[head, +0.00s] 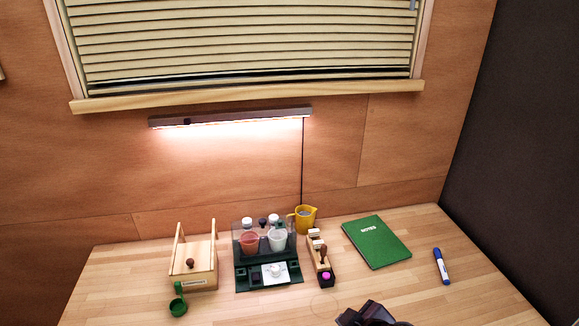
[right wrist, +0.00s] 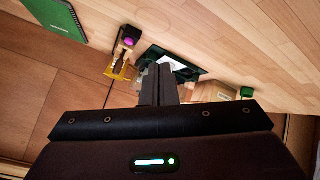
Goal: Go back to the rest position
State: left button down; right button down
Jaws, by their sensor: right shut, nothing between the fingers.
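My right gripper (head: 352,314) shows at the bottom edge of the head view, dark and only partly in frame, over the front of the wooden desk (head: 330,285). In the right wrist view its two dark fingers (right wrist: 158,72) are together with nothing between them. They appear apart from the items on the desk. My left gripper is in neither view.
The front right desk is clear.

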jog(key=s+d+f+m+g+h, duration=0.3)
jog(key=s+d+m+g, duration=0.35)
jog(key=s, duration=0.65)
notch_tip(320, 180, down, 30)
jog(key=s+d, duration=0.2)
jog(key=s+d+f+g, duration=0.1)
jog(key=s+d+f, duration=0.2)
jog(key=s+f, duration=1.4)
jog(key=shift+s+f, duration=0.4)
jog(key=shift+s, duration=0.8)
